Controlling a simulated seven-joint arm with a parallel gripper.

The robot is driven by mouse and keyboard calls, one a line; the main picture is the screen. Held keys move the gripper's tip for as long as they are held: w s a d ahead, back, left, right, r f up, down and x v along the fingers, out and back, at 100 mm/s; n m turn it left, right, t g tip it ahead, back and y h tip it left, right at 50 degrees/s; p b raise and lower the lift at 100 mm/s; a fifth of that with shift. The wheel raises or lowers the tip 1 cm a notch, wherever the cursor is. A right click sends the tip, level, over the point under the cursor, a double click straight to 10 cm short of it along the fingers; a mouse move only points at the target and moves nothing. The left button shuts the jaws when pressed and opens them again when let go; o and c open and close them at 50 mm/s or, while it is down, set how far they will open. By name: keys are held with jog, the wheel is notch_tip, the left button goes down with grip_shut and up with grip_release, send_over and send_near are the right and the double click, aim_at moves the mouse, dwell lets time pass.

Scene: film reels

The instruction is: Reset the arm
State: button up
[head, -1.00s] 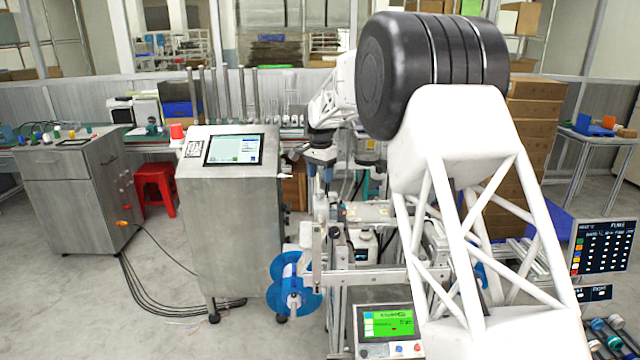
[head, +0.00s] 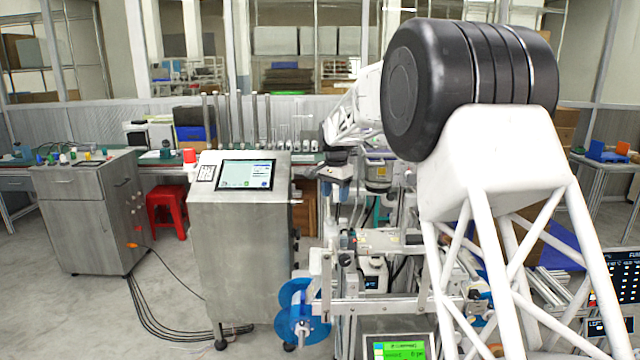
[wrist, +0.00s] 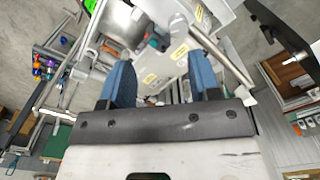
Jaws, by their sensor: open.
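My gripper (wrist: 160,85) is open in the wrist view, its two blue fingers apart with nothing between them. Machine parts, plates and rails lie behind and below the fingers. In the head view, my white lattice arm with its black joint fills the right side. The wrist end (head: 340,180) shows small beyond it, above the machine. A blue film reel (head: 301,312) is mounted at the left front of the machine.
A grey metal cabinet with a screen (head: 247,174) stands left of the machine. A red stool (head: 167,210) and a second cabinet (head: 85,215) are farther left. Cables lie on the floor. A green screen (head: 400,347) is at the front, and a dark display (head: 622,275) is at the right.

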jog(key=s+d+r+n, duration=0.1)
jog(key=s+d+r, duration=0.2)
jog(key=s, duration=0.8)
jog(key=s+d+r+n+t, duration=0.1)
jog(key=s+d+r+n, duration=0.15)
jog(key=s, duration=0.75)
jog(key=s+d+r+n, duration=0.1)
jog(key=s+d+r, duration=0.25)
jog(key=s, duration=0.75)
jog(key=s+d+f+n, duration=0.1)
jog(key=s+f, duration=0.2)
jog(key=s, duration=0.7)
jog(key=s+d+f+n+t, duration=0.1)
jog(key=s+f, duration=0.3)
jog(key=s, duration=0.6)
jog(key=s+d+f+n, duration=0.1)
jog(key=s+d+f, duration=0.1)
jog(key=s, duration=0.8)
jog(key=shift+d+f, duration=0.15)
jog(key=shift+f, duration=0.55)
